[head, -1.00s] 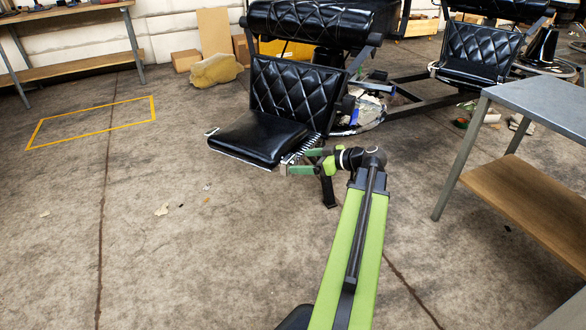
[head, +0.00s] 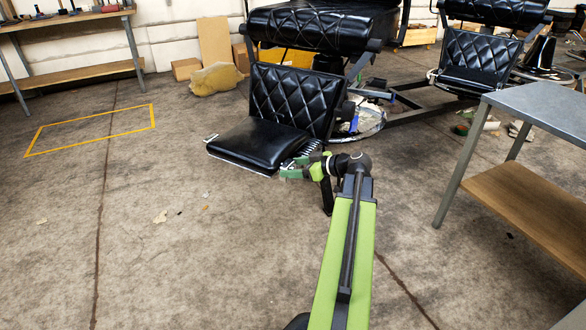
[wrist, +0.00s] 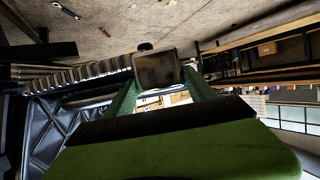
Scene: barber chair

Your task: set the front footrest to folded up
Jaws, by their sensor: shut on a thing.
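The front footrest (head: 258,142) is a black padded panel with a metal edge, in the head view. It is folded out, roughly level and low over the floor, below the quilted black leg panel (head: 292,100) of the nearer barber chair. My gripper (head: 296,168) is at the footrest's near right corner. In the wrist view its green fingers (wrist: 157,85) are shut on a dark square block (wrist: 157,68), seemingly a tab of the footrest. How the block joins the footrest is hidden.
A metal table (head: 545,108) with a wooden shelf stands close on the right. A second black chair (head: 480,55) is behind. A workbench (head: 75,70) is at the far left. The floor on the left, around a yellow outline (head: 90,130), is clear.

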